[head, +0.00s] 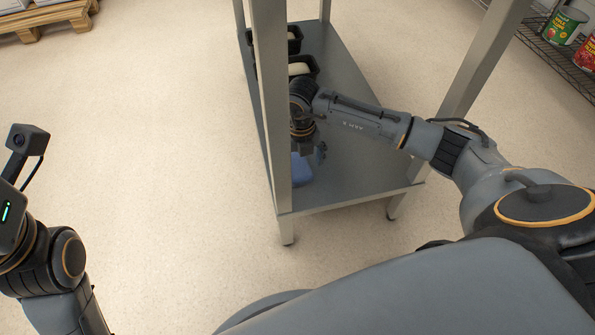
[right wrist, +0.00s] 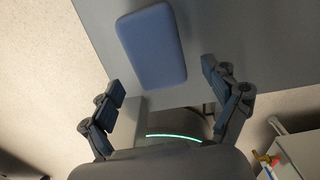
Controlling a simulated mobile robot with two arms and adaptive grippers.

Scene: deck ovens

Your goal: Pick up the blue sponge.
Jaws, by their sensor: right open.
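The blue sponge (head: 301,169) lies on the grey lower shelf (head: 352,185) of a metal rack, near its front left corner. A rack post partly hides it in the head view. In the right wrist view the blue sponge (right wrist: 152,46) lies flat ahead of the fingertips, between their lines. My right gripper (head: 308,150) is above the shelf just beyond the sponge; in the right wrist view the right gripper (right wrist: 166,80) is open and empty. My left arm shows at the left edge of the head view, but its fingers are out of the picture.
Rack posts (head: 272,110) stand close to my right arm. Black pans (head: 300,68) with pale contents sit at the shelf's far end. A wire shelf with cans (head: 563,25) is at the upper right, a wooden pallet (head: 45,18) at the upper left. The left floor is clear.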

